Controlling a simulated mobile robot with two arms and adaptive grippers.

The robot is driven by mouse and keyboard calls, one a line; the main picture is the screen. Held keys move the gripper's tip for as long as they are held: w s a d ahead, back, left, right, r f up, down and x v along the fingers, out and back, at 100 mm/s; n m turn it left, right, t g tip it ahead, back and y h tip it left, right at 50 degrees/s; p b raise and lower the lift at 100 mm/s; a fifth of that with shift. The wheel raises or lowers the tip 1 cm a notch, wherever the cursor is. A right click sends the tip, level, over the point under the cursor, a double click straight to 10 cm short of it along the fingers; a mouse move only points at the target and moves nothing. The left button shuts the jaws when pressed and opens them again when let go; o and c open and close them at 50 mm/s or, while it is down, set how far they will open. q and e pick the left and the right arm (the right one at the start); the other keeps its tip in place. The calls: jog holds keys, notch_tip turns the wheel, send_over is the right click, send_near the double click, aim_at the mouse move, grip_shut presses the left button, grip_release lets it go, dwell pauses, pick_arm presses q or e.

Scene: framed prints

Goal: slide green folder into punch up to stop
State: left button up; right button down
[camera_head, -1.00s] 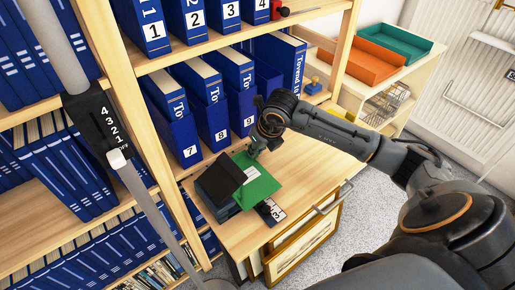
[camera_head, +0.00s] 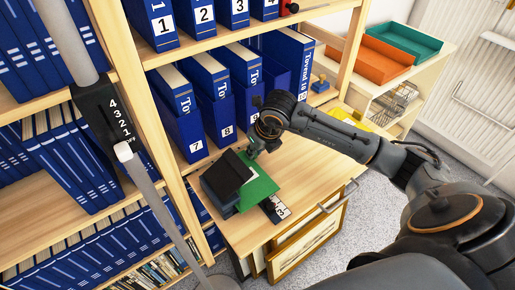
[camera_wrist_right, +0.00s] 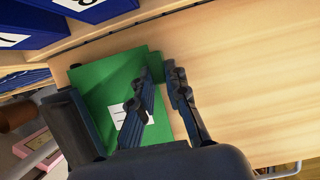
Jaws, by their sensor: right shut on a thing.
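The green folder (camera_head: 260,188), with a white label, lies over the wooden top beside the dark hole punch (camera_head: 226,174). Its left edge meets the punch; how deep it sits in the slot is hidden. My right gripper (camera_head: 254,153) is shut on the folder's edge on the side away from the punch. In the right wrist view, the gripper fingers (camera_wrist_right: 163,75) are at the right edge of the folder (camera_wrist_right: 98,80). The dark punch (camera_wrist_right: 72,125) shows there at lower left, partly hidden by the gripper. My left gripper is not in view.
A black strip with white digits (camera_head: 274,208) lies by the folder's front corner. Shelves with blue binders (camera_head: 180,118) stand behind. Wooden top (camera_head: 305,160) is free to the right. Orange (camera_head: 385,65) and teal (camera_head: 405,42) trays stand farther right.

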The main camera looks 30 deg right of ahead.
jog(key=shift+a, duration=0.45)
jog(key=c, duration=1.3)
grip_release()
jog(key=shift+o, duration=0.2)
notch_tip(320, 180, up, 7)
jog(key=p, duration=0.4)
jog(key=shift+s, duration=0.1)
